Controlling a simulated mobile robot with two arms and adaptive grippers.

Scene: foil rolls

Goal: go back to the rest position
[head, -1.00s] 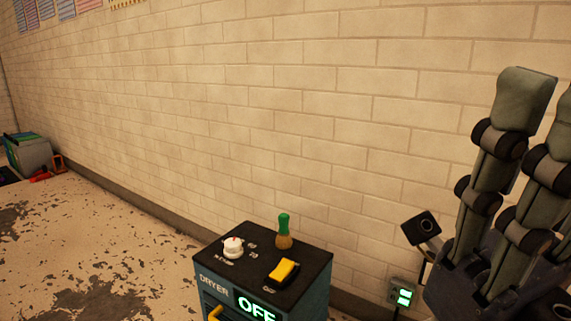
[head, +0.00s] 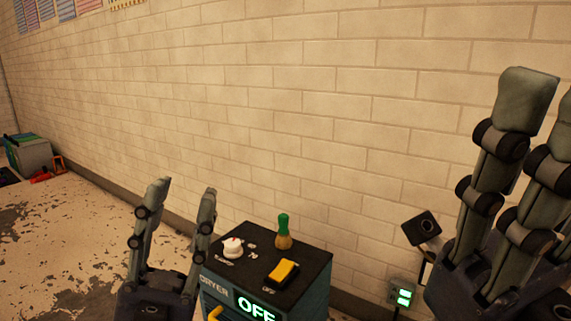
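My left gripper (head: 182,190) stands at the lower left of the head view, left of the dryer box. Its two grey fingers point up and are spread apart with nothing between them. My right gripper (head: 548,100) is large and close at the right edge, with grey fingers pointing up. Its fingers look apart with nothing between them, though one is partly cut off by the frame edge.
The dark dryer box (head: 250,276) shows a lit OFF sign. On its top are a white knob (head: 232,247), a yellow switch (head: 284,272) and a green-handled brush (head: 283,232). A brick wall (head: 300,120) stands behind. A grey-green case (head: 30,155) sits at the far left.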

